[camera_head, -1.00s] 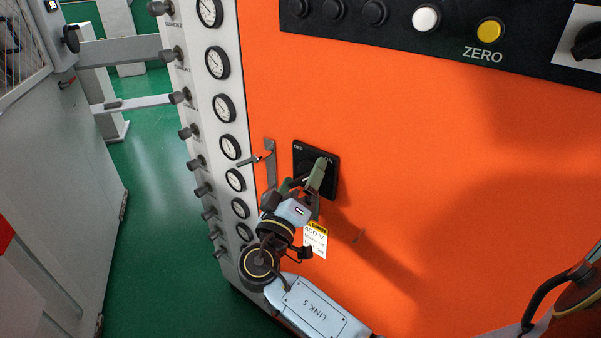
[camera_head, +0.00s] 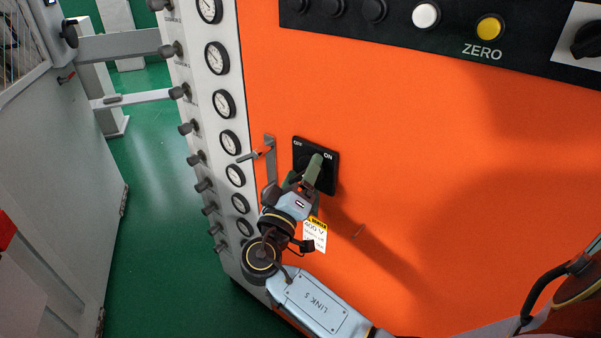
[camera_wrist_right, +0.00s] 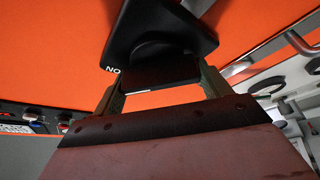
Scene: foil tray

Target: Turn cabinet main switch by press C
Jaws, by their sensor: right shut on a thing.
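The main switch is a black square plate (camera_head: 329,160) with OFF and ON lettering, on the orange cabinet front (camera_head: 430,190). My right gripper (camera_head: 308,172) reaches up to it from below and hides most of its knob. In the right wrist view, the green fingers of my right gripper (camera_wrist_right: 160,82) stand on either side of the black switch knob (camera_wrist_right: 160,72) and are shut on it. The plate (camera_wrist_right: 160,25) shows behind the knob, its ON lettering upside down. My left gripper is not in view.
A metal bracket with a handle (camera_head: 269,150) sticks out just left of the switch. A yellow and white label (camera_head: 315,235) is below it. Gauges (camera_head: 223,104) and knobs line the white side panel. A black button strip (camera_head: 450,28) runs above. Green floor is free at left.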

